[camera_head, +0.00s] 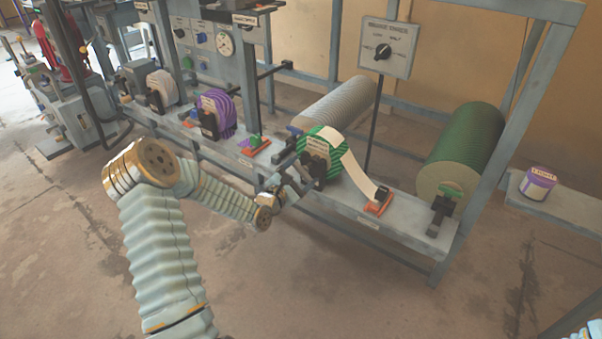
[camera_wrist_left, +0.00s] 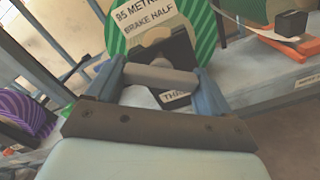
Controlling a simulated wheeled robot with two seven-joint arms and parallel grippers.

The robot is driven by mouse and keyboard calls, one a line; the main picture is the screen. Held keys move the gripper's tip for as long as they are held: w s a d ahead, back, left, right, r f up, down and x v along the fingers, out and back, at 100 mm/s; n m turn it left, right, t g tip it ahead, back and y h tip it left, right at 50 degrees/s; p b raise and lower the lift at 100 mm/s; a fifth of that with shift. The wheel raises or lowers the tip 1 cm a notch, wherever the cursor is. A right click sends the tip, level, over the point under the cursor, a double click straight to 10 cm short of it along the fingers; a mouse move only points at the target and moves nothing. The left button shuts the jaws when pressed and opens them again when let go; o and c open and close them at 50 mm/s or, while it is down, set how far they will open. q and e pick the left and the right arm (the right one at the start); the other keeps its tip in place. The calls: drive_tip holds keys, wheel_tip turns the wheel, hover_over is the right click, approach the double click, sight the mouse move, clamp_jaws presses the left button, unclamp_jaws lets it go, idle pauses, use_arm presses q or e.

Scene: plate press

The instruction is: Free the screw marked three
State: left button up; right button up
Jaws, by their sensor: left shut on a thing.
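The green-striped reel (camera_head: 316,155) stands on the bench in the head view, with a pale strip running from it to the right. A small label (camera_wrist_left: 175,97) starting with "THR" sits below, partly hidden. My left gripper (camera_head: 295,176) reaches the reel's near side. In the left wrist view its blue fingers are shut on the screw's grey crossbar (camera_wrist_left: 160,77), in front of a dark bracket. My right gripper is out of view.
An orange-based block (camera_head: 378,204) sits right of the green reel. Bare floor lies in front.

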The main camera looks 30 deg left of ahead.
use_arm(q)
drive_tip(key=shift+f, duration=0.1)
drive_tip(key=o, duration=0.9)
drive_tip(key=s, duration=0.9)
drive_tip(key=s+a+p, duration=0.1)
drive_tip(key=s, duration=0.4)
drive_tip(key=shift+w, duration=0.1)
drive_tip(key=s+d+f+m+g+h+p, duration=0.1)
drive_tip(key=d+f+m+g+h+p, duration=0.1)
drive_tip(key=d+f+m+g, duration=0.35)
drive_tip(key=d+f+m+g+h+p, duration=0.1)
drive_tip(key=d+f+m+g, duration=0.2)
drive_tip(key=d+f+m, duration=0.6)
drive_tip(key=s+d+f+m+g, duration=0.1)
drive_tip(key=s+d+m+g, duration=0.2)
drive_tip(key=s+d+m, duration=0.1)
drive_tip(key=s+d+f+m+g+p, duration=0.1)
drive_tip(key=s+d+m+g, duration=0.1)
drive_tip(key=s, duration=0.4)
drive_tip(key=s+d+f+m+g+p, duration=0.1)
drive_tip(key=s+d+m+g, duration=0.2)
drive_tip(key=s+d+m, duration=0.2)
drive_tip(key=shift+s+d+f+m+g, duration=0.1)
drive_tip(key=shift+d+f+m+g, duration=0.1)
drive_tip(key=shift+d, duration=0.35)
drive_tip(key=shift+s+d+f+m+g, duration=0.1)
drive_tip(key=shift+d+f+m+g, duration=0.05)
drive_tip(key=shift+d, duration=0.35)
